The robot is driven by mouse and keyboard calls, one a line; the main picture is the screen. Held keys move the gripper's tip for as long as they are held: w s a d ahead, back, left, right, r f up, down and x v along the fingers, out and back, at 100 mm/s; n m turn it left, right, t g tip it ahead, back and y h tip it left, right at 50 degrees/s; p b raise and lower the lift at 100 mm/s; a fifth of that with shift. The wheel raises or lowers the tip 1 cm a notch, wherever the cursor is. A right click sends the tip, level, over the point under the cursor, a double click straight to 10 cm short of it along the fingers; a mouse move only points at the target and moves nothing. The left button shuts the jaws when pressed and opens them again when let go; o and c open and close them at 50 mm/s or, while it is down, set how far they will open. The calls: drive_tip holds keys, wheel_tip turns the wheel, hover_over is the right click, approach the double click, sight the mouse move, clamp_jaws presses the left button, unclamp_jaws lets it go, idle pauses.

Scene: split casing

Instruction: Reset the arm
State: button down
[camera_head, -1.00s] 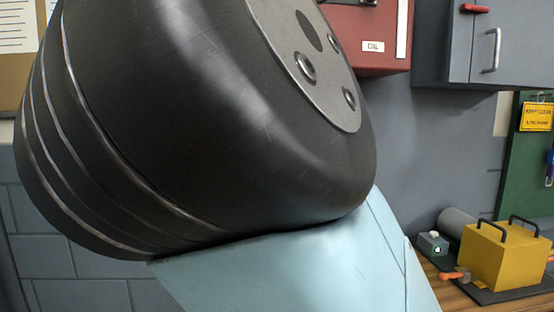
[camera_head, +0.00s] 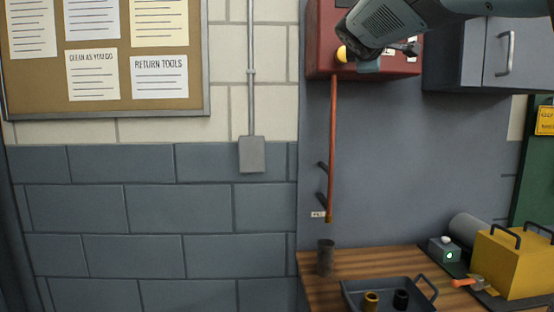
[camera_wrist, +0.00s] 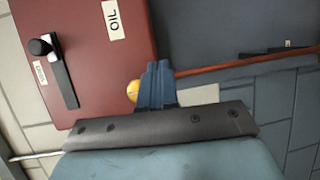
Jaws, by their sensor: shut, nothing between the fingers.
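My gripper (camera_head: 369,66) shows at the upper right of the head view, in front of the lower part of a red oil box (camera_head: 322,40). My arm reaches in from the upper right edge. In the wrist view, the blue fingers of my gripper (camera_wrist: 157,84) are together with nothing between them. The red oil box (camera_wrist: 95,75), with an OIL label and a black-knobbed lever (camera_wrist: 62,72), lies beyond them. A yellow round part (camera_wrist: 132,90) is partly hidden by the fingers. I cannot tell whether the fingers touch anything.
A red-brown pipe (camera_head: 333,150) hangs below the oil box. A wooden bench (camera_head: 378,262) holds a dark cup (camera_head: 325,257), a grey tray (camera_head: 388,284) with small parts, a small grey-green box (camera_head: 447,250) and a yellow box (camera_head: 510,262). A grey cabinet (camera_head: 470,55) hangs at right.

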drive_tip(key=s+f+m+g+y, duration=0.2)
drive_tip(key=s+f+m, duration=0.3)
drive_tip(key=s+f, duration=0.4)
drive_tip(key=s+d+f+m+g+y, duration=0.1)
drive_tip(key=s+f+m+g, duration=0.3)
drive_tip(key=s+f, duration=0.5)
drive_tip(key=s+f+m+g+y, duration=0.3)
drive_tip(key=s+f, duration=0.7)
drive_tip(key=f, duration=0.8)
drive_tip(key=m, duration=0.2)
drive_tip(key=shift+d+f+m+g, duration=0.2)
drive_tip(key=shift+d+m+g, duration=0.1)
drive_tip(key=shift+d+g, duration=0.1)
